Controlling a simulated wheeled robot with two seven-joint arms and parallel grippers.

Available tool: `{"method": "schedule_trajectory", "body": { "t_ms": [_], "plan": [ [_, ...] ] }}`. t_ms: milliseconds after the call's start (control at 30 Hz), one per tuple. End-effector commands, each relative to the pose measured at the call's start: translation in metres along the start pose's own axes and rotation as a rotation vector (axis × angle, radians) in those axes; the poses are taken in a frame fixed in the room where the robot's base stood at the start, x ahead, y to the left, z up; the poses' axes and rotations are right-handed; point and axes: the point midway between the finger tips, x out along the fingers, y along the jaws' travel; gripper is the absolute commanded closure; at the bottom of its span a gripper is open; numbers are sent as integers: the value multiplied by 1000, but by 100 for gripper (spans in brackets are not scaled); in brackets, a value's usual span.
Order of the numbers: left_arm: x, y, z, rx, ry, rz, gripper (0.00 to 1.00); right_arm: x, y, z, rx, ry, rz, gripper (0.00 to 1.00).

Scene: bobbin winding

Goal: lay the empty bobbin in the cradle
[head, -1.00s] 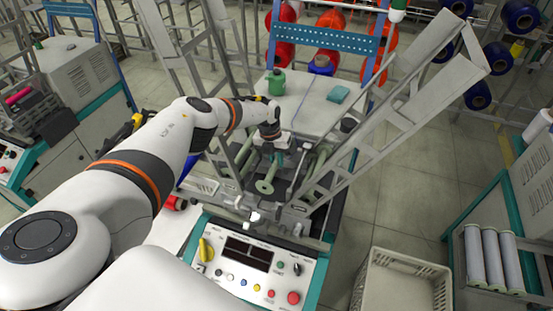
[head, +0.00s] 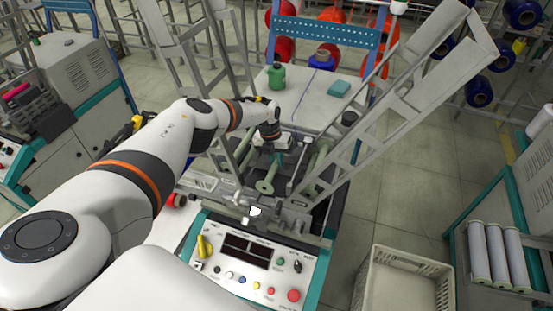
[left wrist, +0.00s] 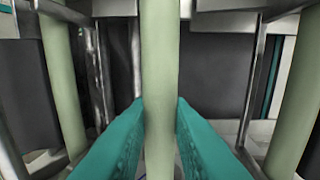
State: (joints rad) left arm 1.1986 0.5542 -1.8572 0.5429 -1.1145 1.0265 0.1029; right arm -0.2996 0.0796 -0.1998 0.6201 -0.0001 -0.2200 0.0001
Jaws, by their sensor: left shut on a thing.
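My left gripper (head: 277,160) is over the middle of the winding machine. Its teal fingers (left wrist: 118,140) are shut on a pale green bobbin tube, the empty bobbin (left wrist: 160,60), which runs upright through the left wrist view. In the head view its flanged near end (head: 265,187) shows between the machine's metal arms. Its far end is hidden by the gripper. The cradle cannot be told clearly from the grey metal parts around the bobbin, nor whether the bobbin touches it. My right gripper is not in view.
Another pale green tube (head: 318,158) lies right of the held one; tubes flank it in the left wrist view. Slanted metal frames (head: 395,110) rise at both sides. The control panel (head: 250,262) is in front, and a cream crate (head: 408,262) stands at right.

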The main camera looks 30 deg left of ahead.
Motion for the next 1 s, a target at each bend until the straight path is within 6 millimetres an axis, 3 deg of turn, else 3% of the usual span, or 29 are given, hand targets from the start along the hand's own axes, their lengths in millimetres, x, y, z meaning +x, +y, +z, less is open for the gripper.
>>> {"method": "schedule_trajectory", "body": {
  "t_ms": [700,1000],
  "plan": [
    [38,-6,0,0,0,0,100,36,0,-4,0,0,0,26],
    [39,-7,0,0,0,0,100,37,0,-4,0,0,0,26]
  ]
}}
